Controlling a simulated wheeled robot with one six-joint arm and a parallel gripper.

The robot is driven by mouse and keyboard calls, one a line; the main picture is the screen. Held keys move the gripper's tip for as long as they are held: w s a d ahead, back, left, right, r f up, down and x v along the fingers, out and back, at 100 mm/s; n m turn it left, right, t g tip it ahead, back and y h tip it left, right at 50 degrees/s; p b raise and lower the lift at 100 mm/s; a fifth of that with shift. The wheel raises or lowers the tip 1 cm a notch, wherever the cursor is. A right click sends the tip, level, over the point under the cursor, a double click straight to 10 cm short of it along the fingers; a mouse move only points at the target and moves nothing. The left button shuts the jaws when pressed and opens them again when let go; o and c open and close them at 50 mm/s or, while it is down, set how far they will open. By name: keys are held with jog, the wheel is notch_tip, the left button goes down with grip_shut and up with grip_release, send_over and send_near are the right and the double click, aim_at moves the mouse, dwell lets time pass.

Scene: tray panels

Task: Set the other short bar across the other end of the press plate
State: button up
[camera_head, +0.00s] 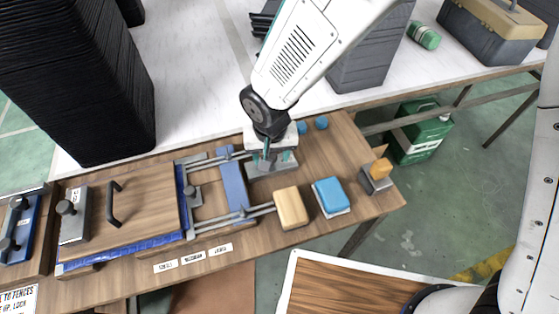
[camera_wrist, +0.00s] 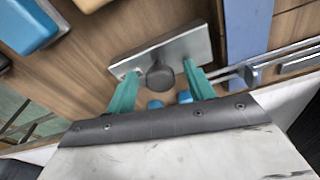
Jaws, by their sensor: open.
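The press plate (camera_head: 145,190) is a wooden board with a black arched handle, lying over a blue layer at the left of the bench. One short grey bar (camera_head: 73,228) with a dark knob lies across its left end. The other short bar (camera_head: 285,165), flat metal, lies on the wood right of the blue strip. In the wrist view this bar (camera_wrist: 192,48) shows a round dark knob (camera_wrist: 160,75) in its middle. My gripper (camera_head: 271,158) is over this bar, its green fingers (camera_wrist: 159,80) open either side of the knob with gaps. The bar's far side is partly hidden in the head view.
A blue strip (camera_head: 233,183) and grey rails with knobs stand between plate and bar. A tan block (camera_head: 291,208), blue block (camera_head: 330,195) and orange piece on a grey block (camera_head: 379,168) sit to the right. A tall black stack (camera_head: 75,90) rises behind the plate.

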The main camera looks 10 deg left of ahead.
grip_shut()
